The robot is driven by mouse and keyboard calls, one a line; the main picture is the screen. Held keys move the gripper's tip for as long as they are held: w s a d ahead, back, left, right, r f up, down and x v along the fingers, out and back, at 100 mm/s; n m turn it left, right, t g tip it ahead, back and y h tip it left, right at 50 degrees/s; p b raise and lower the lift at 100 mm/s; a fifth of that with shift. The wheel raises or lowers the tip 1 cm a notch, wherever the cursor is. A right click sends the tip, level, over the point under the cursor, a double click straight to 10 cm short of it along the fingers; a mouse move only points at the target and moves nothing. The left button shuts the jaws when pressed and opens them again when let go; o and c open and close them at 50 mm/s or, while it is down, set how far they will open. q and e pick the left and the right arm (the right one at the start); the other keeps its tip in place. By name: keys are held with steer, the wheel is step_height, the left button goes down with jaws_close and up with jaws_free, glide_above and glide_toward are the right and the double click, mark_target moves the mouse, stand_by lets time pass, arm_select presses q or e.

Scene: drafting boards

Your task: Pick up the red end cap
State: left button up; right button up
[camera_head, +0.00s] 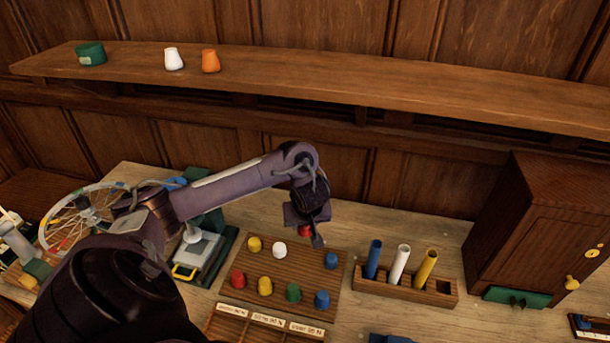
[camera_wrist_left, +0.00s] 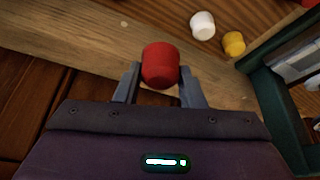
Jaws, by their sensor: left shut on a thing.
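My left gripper (camera_head: 313,236) is shut on a red end cap (camera_head: 305,231), which it holds above the back of the wooden cap board (camera_head: 262,267). The left wrist view shows this red end cap (camera_wrist_left: 160,64) between the two grey fingers of the gripper (camera_wrist_left: 160,80). In the head view the gripper hides part of the cap. Another red end cap (camera_head: 237,279) sits on the board at its left. My right gripper is in neither view.
Several yellow, white, green and blue caps stand on the board, such as the white one (camera_head: 279,249). A rack (camera_head: 408,289) with three coloured tubes stands to its right, then a brown cabinet (camera_head: 535,235). A shelf (camera_head: 330,85) runs along the wall behind.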

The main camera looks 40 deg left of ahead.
arm_select(q)
step_height(320, 180, up, 3)
steer(key=shift+r+p, duration=0.15)
steer(key=shift+p, duration=0.3)
steer(key=shift+w+r+b, duration=0.15)
steer(key=shift+b, duration=0.25)
steer(key=shift+r, duration=1.95)
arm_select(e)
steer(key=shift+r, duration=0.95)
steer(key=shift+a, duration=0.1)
